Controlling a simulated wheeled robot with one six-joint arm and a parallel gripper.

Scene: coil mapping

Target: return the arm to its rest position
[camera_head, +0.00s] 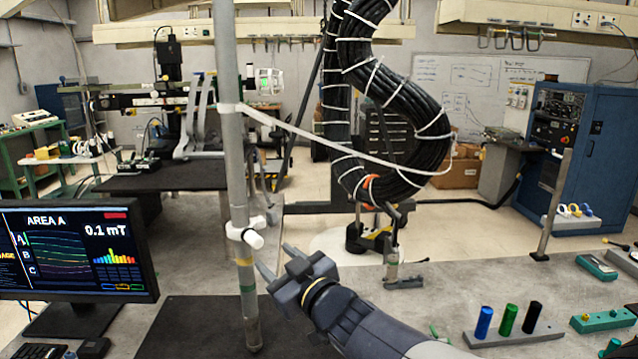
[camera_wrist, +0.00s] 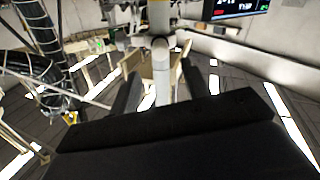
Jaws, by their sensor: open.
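My arm reaches in from the bottom of the head view, toward the upright grey pole (camera_head: 236,170). My gripper (camera_head: 275,258) is at its end, just right of the pole and a little below the white clamp (camera_head: 248,234) on it. The jaws are open and look empty. In the wrist view, the two dark fingers of my gripper (camera_wrist: 160,85) stand apart. A white rod-like part (camera_wrist: 162,68), likely the clamp's knob, shows between them in the picture. I cannot tell how far it is from the fingertips, and no contact is clear.
A monitor (camera_head: 75,250) reading "AREA A" and "0.1 mT" stands at left. A thick black cable bundle (camera_head: 400,110) hangs behind my gripper. A rack with blue, green and black cylinders (camera_head: 513,335) lies right of my arm. A short post (camera_head: 555,205) stands farther right.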

